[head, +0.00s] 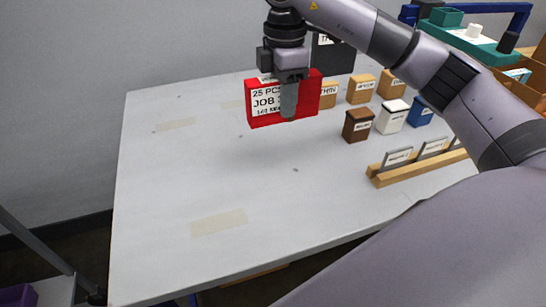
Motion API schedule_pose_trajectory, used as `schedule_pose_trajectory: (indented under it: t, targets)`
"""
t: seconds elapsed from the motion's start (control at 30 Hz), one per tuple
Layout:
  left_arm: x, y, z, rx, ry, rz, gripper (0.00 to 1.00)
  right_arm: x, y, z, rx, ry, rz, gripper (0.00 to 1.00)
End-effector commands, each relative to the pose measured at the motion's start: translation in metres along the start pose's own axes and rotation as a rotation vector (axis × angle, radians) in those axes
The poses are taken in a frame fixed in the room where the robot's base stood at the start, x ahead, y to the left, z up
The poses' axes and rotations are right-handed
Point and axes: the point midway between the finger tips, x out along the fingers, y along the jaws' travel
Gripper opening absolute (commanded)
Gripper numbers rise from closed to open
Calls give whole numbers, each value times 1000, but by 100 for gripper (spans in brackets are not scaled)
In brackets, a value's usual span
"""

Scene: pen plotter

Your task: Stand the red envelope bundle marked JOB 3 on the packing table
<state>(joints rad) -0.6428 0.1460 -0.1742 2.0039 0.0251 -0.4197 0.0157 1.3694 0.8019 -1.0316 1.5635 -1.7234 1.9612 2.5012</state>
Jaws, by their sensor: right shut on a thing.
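The red envelope bundle (308,97) has a white label that reads 25 PCS and JOB, with the number partly hidden by a gripper finger. It is upright near the back middle of the packing table (190,160). My right gripper (289,112) is shut on the bundle from above, with one grey finger across its front face. A faint shadow lies on the table below; I cannot tell for sure whether the bundle touches the surface. My left gripper is not in view.
Wooden, brown, white and blue labelled boxes (358,126) stand right of the bundle. A dark box (331,58) stands behind it. A wooden rack with cards (415,167) lies at the right. The table's left and front are clear, with tape strips (219,222).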

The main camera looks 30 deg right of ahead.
Motion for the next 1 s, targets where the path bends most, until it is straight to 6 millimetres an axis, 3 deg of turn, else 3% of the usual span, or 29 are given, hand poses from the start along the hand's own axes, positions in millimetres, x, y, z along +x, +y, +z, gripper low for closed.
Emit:
schedule_pose_trajectory:
  t: [0.1, 0.3, 0.57, 0.8, 1.0]
  targets:
    - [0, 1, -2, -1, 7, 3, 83, 34, 0, 1, 1, -1, -3, 4]
    - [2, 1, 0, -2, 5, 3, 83, 79, 0, 1, 0, -1, -1, 4]
    - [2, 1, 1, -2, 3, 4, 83, 100, 1, 0, 0, 1, 2, 4]
    - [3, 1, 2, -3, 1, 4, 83, 134, 0, 1, 0, -1, -1, 4]
    - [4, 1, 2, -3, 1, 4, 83, 139, 1, 0, -1, 1, 3, 4]
